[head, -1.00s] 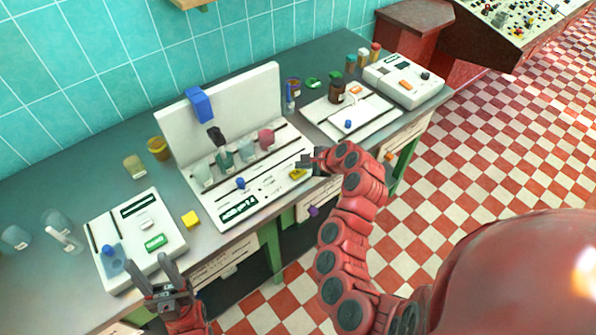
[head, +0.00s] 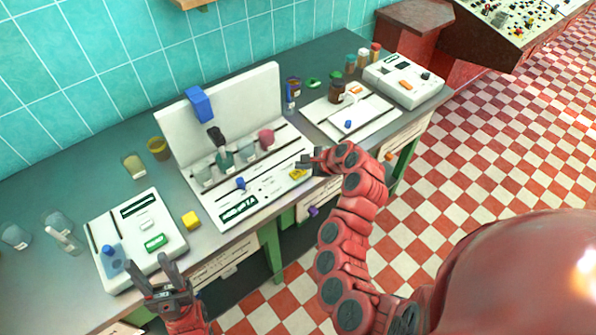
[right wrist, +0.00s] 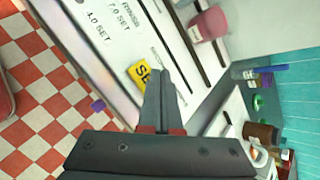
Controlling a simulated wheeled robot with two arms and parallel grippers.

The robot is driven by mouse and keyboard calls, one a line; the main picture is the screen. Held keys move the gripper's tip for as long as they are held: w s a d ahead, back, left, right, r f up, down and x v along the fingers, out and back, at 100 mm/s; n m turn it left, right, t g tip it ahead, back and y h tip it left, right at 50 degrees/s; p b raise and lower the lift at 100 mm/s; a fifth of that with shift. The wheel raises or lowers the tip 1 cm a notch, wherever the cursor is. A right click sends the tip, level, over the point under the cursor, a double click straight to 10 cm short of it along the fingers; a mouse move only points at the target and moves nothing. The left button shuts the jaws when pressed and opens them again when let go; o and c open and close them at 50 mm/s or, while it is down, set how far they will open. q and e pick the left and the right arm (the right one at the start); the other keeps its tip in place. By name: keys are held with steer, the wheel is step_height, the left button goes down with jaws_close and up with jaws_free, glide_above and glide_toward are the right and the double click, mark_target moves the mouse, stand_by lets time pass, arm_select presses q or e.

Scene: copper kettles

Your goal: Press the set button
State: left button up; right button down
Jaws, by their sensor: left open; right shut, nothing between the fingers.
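The set button is a yellow block (head: 298,175) at the front right of the large white panel (head: 220,201). My left gripper (head: 151,267) is open and empty, near the front of the left white device (head: 173,243).
Several cups stand on the large panel, including a pink one (head: 266,137). A loose yellow cube (head: 191,220) lies between the panel and the left device. Another white device (head: 425,92) stands at the right. The red and white floor is clear.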

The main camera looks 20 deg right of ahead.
mark_target(302, 173)
steer(key=shift+f, duration=0.4)
steer(key=shift+f+b, duration=0.5)
steer(key=shift+b, duration=0.05)
stand_by(0.6)
steer(key=shift+r, duration=0.1)
steer(key=shift+r+p, duration=0.55)
steer(key=shift+r, duration=0.25)
steer(key=shift+r, duration=0.1)
steer(key=shift+r+p, duration=1.6)
steer(key=shift+r, duration=0.85)
steer(key=shift+f, duration=0.15)
